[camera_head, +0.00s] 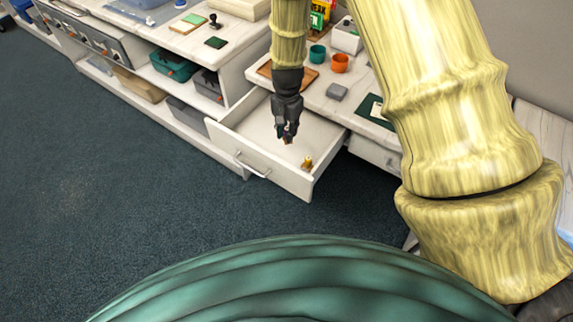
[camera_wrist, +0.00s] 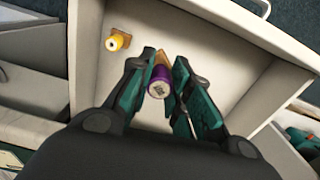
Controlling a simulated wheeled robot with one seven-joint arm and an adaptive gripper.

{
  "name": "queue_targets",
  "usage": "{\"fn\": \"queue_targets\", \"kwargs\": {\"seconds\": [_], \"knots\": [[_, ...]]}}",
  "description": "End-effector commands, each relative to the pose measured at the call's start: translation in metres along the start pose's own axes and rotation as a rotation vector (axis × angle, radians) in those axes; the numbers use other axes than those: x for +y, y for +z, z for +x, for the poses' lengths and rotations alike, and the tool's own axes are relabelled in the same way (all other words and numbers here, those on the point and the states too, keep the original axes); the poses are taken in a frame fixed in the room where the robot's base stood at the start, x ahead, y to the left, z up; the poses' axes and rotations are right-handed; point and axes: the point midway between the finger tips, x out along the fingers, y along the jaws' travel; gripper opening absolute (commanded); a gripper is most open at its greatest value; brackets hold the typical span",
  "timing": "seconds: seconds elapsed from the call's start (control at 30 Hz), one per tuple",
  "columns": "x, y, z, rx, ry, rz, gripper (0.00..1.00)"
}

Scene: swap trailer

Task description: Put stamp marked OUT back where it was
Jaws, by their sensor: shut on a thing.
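My gripper (camera_head: 287,133) points down into the open white drawer (camera_head: 262,163). In the wrist view my gripper (camera_wrist: 165,68) is shut on a stamp (camera_wrist: 160,82) with a purple handle, a pale end with a small dark mark, and a wooden base. I cannot read OUT on it or tell whether it touches the drawer floor. A yellow-handled stamp (camera_head: 307,163) with a wooden base stands apart in the drawer near its front right corner. It also shows in the wrist view (camera_wrist: 117,40).
A teal cup (camera_head: 317,54), an orange cup (camera_head: 340,63) and a grey block (camera_head: 337,91) sit on the counter above the drawer. Drawer walls surround my gripper.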

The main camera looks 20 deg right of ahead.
Motion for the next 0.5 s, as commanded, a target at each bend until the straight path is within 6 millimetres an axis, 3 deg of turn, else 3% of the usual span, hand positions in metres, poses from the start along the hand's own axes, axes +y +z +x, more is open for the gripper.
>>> {"fn": "queue_targets", "kwargs": {"seconds": [0.23, 0.5], "knots": [[-0.003, -0.003, 0.017, -0.004, -0.001, 0.065, 0.04], [-0.003, -0.004, 0.053, -0.004, 0.0, 0.063, 0.04]]}}
